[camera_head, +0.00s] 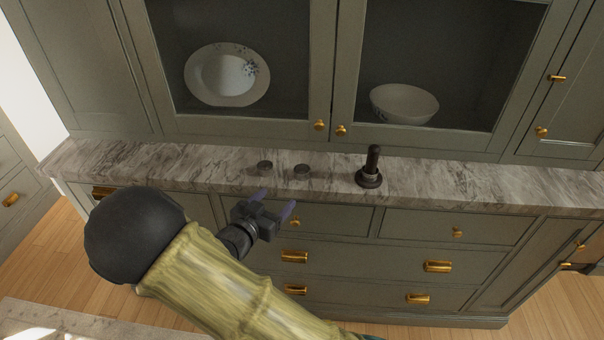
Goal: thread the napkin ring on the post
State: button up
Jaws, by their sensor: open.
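A dark upright post (373,157) on a round dark base (369,183) stands on the marble counter. A thicker band shows around the post's foot; I cannot tell whether it is a ring or part of the stand. Two small dark round pieces (265,167) and (301,171) sit on the counter left of the post, apart from each other. They look like rings, but are too small to be sure. My gripper (275,201) is open and empty, with its fingertips near the counter's front edge, nearer to me than the two pieces and left of the post.
The marble counter (465,185) is clear right of the post and at the far left. Closed glass-door cabinets rise behind it, with a plate (226,75) and a bowl (404,104) inside. Drawers with brass handles (437,266) are below the counter.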

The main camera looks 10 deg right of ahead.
send_near(305, 167)
jog(key=x, duration=0.4)
jog(key=shift+w+d+f+p, duration=0.15)
jog(key=shift+d+f+p, duration=0.1)
jog(key=shift+f+p, duration=0.15)
jog(key=x, duration=0.3)
jog(key=p+x, duration=0.1)
jog(key=shift+w+d+r, duration=0.25)
jog(key=shift+w+r, duration=0.05)
jog(key=shift+r, duration=0.05)
jog(key=shift+w+d+f, duration=0.1)
jog(key=shift+w+d, duration=0.05)
jog(key=shift+w, duration=0.05)
jog(key=c, duration=1.1)
jog(key=shift+o, duration=0.2)
